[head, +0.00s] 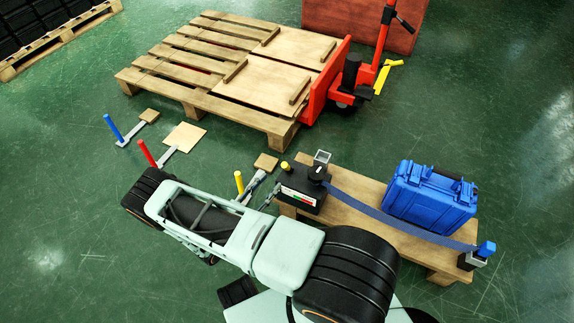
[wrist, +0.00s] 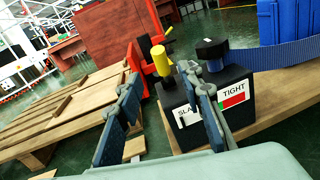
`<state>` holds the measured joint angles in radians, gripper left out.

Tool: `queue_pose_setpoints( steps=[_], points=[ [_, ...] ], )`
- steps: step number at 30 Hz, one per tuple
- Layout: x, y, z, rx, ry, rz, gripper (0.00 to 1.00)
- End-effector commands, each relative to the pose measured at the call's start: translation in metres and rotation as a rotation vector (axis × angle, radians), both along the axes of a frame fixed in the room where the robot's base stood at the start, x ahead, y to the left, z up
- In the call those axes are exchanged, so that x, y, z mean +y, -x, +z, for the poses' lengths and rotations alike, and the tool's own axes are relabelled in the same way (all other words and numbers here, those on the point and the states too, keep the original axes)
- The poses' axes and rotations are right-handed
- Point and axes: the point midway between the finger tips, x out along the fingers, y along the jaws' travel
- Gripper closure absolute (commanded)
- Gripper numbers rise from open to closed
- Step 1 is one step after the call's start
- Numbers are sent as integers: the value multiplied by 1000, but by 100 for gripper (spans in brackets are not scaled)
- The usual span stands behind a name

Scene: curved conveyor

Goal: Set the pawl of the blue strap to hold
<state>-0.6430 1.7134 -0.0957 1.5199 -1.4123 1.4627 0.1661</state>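The blue strap (head: 400,213) runs from a black ratchet box (head: 300,188) along the wooden bench to a blue-topped post (head: 484,252). It also shows in the wrist view (wrist: 285,54). The box carries a yellow-capped lever (wrist: 160,60), a dark knob (wrist: 212,50) and a SLACK–TIGHT label (wrist: 233,97) with green and red fields. Which part is the pawl is not marked. My gripper (wrist: 165,98) is open and empty, facing the box; its right finger overlaps the label in view. In the head view my gripper (head: 268,192) is just left of the box. Contact cannot be told.
A blue case (head: 428,197) stands on the bench (head: 370,205) behind the strap. Blue (head: 114,128), red (head: 147,153) and yellow (head: 239,182) upright handles stand on the floor at left. A pallet (head: 190,85) and red pallet jack (head: 326,85) are behind.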

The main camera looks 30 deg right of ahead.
Motion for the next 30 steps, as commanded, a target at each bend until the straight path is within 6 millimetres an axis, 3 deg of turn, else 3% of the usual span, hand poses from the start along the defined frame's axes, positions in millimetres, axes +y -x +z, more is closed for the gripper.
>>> queue_pose_setpoints(
  steps=[15,21,30],
  points=[
    [-78,-41,-1,0,1,-4,66],
    [-90,-47,0,1,0,-2,66],
    [-90,-48,1,1,0,-2,69]
  ],
)
